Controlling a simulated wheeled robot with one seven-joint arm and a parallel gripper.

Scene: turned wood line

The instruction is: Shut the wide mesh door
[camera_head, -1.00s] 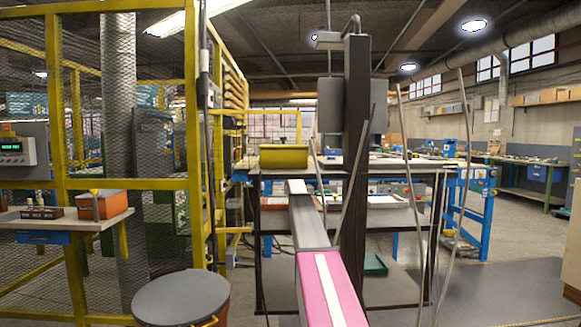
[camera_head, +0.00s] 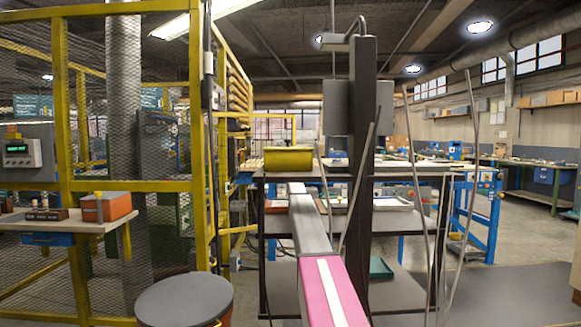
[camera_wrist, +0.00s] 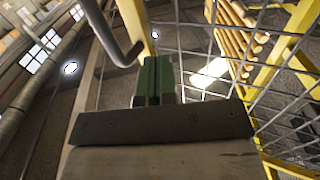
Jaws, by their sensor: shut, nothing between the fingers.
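Yellow-framed mesh panels (camera_head: 157,185) fill the left of the head view. One side recedes steeply beyond a yellow post with a dark upright fitting; I cannot tell for sure which panel is the wide door or how far it stands open. In the wrist view, mesh (camera_wrist: 215,45) with yellow framing lies to the right, past my gripper (camera_wrist: 155,68). Its green fingers are together, with nothing between them. Whether they touch the mesh is unclear. In the head view my pink and grey arm reaches forward; the fingers are not clearly seen there.
A round grey-topped stool (camera_head: 184,299) stands low in front of the cage. A dark-framed shelf rack (camera_head: 285,174) with a yellow bin (camera_head: 288,160) is ahead. A blue stand (camera_head: 489,225) is to its right. Open floor (camera_head: 510,295) lies at the lower right.

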